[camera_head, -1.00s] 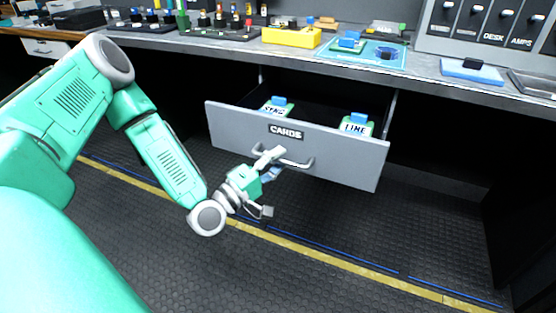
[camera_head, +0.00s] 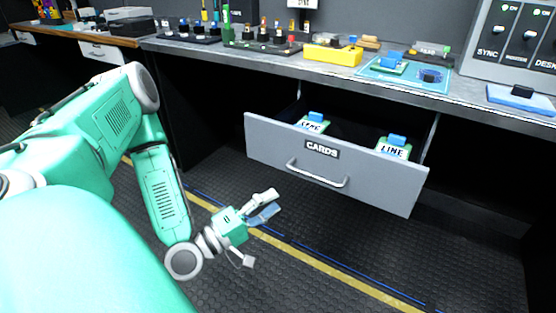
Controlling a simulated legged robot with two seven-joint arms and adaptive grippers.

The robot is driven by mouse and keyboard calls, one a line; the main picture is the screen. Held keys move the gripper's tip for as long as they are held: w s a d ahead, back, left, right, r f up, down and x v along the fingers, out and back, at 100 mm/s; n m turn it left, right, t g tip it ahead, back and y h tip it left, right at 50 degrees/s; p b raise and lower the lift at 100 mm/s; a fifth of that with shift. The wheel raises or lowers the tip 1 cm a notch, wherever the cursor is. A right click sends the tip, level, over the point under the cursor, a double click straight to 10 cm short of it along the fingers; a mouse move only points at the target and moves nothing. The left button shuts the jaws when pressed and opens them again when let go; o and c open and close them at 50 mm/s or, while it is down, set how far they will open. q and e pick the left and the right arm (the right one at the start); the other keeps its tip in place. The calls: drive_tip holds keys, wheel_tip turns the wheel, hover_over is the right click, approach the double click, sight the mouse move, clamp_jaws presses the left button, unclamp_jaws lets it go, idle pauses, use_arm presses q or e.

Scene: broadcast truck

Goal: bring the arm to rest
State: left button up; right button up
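My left arm (camera_head: 160,190) is green and reaches in from the left, bent at the elbow. The drawer stands pulled open under the counter. My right gripper is not in view.
The grey counter (camera_head: 270,64) above the drawer carries a yellow box (camera_head: 333,55), a blue tray (camera_head: 408,79) and several small controls. A switch panel (camera_head: 515,38) stands at the right. The dark floor (camera_head: 290,285) in front of the drawer is clear.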

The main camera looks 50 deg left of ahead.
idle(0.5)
use_arm(q)
drive_tip(key=s+d+f+m+g+h+p, duration=0.2)
drive_tip(key=s+d+f+m+g+p, duration=0.25)
drive_tip(key=d+f+m+g, duration=0.7)
drive_tip(key=s+a+m+g+y+p, duration=0.2)
drive_tip(key=s+g, duration=0.5)
drive_tip(key=s, duration=0.4)
drive_tip(key=m+y+p, duration=0.1)
drive_tip(key=m+y, duration=0.1)
drive_tip(key=y, duration=0.1)
drive_tip(key=shift+s+a+r, duration=0.35)
